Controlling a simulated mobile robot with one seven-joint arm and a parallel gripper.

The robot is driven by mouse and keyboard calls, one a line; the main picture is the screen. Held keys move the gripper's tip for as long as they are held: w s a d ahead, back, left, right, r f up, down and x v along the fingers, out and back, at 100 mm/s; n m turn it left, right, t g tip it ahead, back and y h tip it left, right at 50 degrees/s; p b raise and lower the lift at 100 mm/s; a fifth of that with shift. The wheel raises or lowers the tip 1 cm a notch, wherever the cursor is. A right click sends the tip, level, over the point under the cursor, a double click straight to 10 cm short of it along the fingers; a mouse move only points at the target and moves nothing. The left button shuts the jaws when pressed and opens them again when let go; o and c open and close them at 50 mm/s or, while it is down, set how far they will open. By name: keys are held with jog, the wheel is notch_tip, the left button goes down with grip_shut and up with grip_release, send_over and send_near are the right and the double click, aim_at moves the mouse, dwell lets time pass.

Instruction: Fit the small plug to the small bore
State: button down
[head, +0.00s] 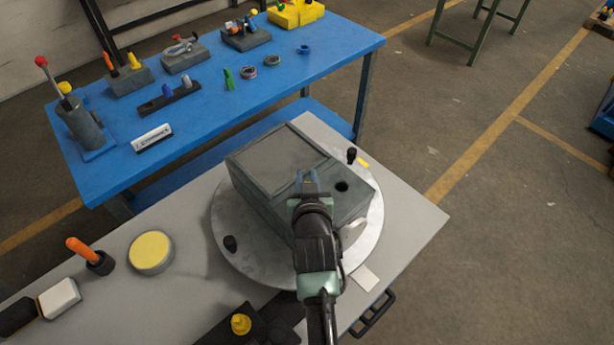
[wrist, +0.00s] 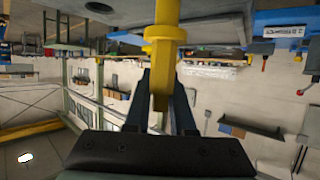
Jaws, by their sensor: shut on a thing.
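A grey box-shaped housing (head: 270,155) sits on a round metal plate on the near table. A dark round bore (head: 342,186) shows in its top face, right of my gripper. My gripper (head: 308,180) is over the near part of the housing. In the wrist view my gripper (wrist: 162,100) is shut on a yellow plug (wrist: 164,35) with a wider collar. The plug points away from the fingers, towards a grey surface at the top. The plug is hidden in the head view. I cannot tell whether its tip touches the housing.
A yellow round pad (head: 150,252) and an orange-handled tool (head: 82,252) are at left on the near table. A black fixture with a yellow piece (head: 241,324) is at the front. The blue bench (head: 210,120) behind holds blocks, rings and small parts.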

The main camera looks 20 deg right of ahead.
jog(key=shift+f+b, duration=1.75)
jog(key=shift+f, duration=0.3)
jog(key=c, duration=0.7)
grip_release()
jog(key=shift+s, duration=0.1)
jog(key=b+v, duration=0.1)
jog(key=v, duration=1.2)
jog(key=shift+b, duration=0.4)
